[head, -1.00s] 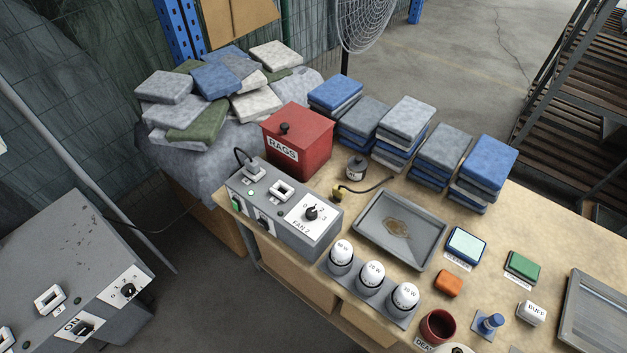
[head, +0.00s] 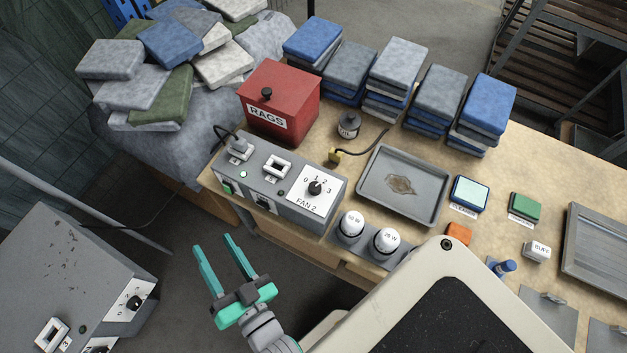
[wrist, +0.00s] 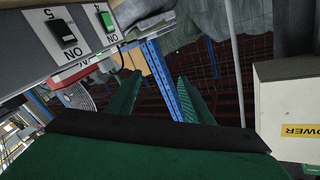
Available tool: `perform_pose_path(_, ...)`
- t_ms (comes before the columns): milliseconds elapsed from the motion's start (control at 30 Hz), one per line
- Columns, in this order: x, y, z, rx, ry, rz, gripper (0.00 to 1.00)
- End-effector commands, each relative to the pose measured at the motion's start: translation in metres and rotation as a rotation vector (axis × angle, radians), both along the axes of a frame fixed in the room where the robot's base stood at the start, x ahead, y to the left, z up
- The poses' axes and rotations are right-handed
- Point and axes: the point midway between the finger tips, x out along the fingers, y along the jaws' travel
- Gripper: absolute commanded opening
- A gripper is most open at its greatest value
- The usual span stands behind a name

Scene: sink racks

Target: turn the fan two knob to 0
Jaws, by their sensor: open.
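The fan two knob (head: 315,188) is a black knob on a white plate marked 0, 1, 2, 3 and FAN 2. It sits on top of a grey control box (head: 265,203) at the table's left front edge. Its exact pointer setting is too small to read. My gripper (head: 217,243) is open and empty, with teal fingers, in the air in front of the box and below left of the knob. In the wrist view my gripper (wrist: 160,95) has its fingers apart, with the box's front switches (wrist: 65,32) at upper left. The knob is hidden there.
A red RAGS box (head: 282,100) stands behind the control box. White lamps (head: 388,242) and a grey tray (head: 404,188) are to its right. Another grey box (head: 60,265) with knobs stands at lower left. A floor gap separates it from the table.

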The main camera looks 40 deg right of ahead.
Motion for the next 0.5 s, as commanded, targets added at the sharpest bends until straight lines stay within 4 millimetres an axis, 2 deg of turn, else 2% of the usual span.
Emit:
perform_pose_path(33,0.021,0.001,0.014,0.045,-0.043,-0.001,0.46)
perform_pose_path(200,0.078,0.01,0.061,0.191,-0.161,0.041,0.46)
perform_pose_path(367,0.123,0.018,0.112,0.293,-0.265,0.117,0.46)
perform_pose_path(500,0.155,0.025,0.161,0.351,-0.344,0.203,0.46)
